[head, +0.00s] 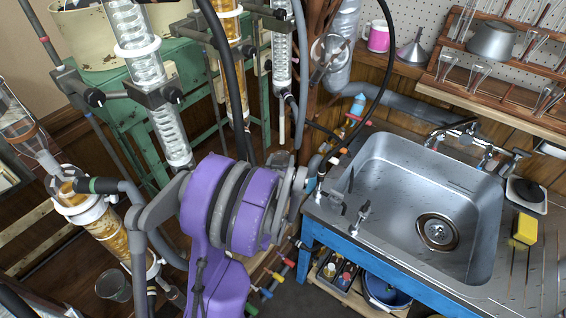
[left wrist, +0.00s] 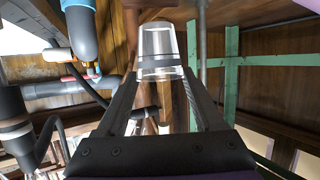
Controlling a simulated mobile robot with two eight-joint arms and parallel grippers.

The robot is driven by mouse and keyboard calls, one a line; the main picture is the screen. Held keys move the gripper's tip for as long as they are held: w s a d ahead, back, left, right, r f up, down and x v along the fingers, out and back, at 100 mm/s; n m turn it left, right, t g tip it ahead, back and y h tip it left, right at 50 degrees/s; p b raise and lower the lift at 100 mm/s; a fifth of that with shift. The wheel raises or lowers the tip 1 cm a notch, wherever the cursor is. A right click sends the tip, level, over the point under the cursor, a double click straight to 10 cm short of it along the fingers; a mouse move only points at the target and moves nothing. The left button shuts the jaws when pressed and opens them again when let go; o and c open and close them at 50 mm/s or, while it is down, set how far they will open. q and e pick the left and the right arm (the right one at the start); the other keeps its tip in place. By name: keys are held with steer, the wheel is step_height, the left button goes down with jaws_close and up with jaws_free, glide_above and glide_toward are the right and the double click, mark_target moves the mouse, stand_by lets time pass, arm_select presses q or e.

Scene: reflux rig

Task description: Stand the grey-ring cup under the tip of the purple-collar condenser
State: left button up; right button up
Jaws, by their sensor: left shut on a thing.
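A clear cup with a grey ring (left wrist: 160,42) shows in the left wrist view, between the tips of my left gripper (left wrist: 162,75), which is shut on it. In the head view my purple left arm hides most of that gripper, and I cannot make out the held cup there. Several condensers hang in clamps: a clear coiled one (head: 172,130), an amber one (head: 236,90) and a slim clear one (head: 281,60). I see no purple collar on them; the collars in sight look white. My right gripper is not in view.
A steel sink (head: 385,180) on a blue frame stands at the right, with a yellow sponge (head: 525,229) beside it. A clear beaker (head: 113,286) stands low at the left. Dark hoses and a green frame (head: 190,62) crowd the space around the condensers.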

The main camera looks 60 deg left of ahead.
arm_select(q)
step_height(320, 180, down, 3)
steer(key=shift+s+d+r+b, duration=0.1)
steer(key=shift+s+d+b, duration=0.05)
steer(key=shift+b, duration=0.65)
steer(key=shift+a, duration=0.2)
steer(key=shift+d, duration=0.1)
steer(key=o, duration=1.3)
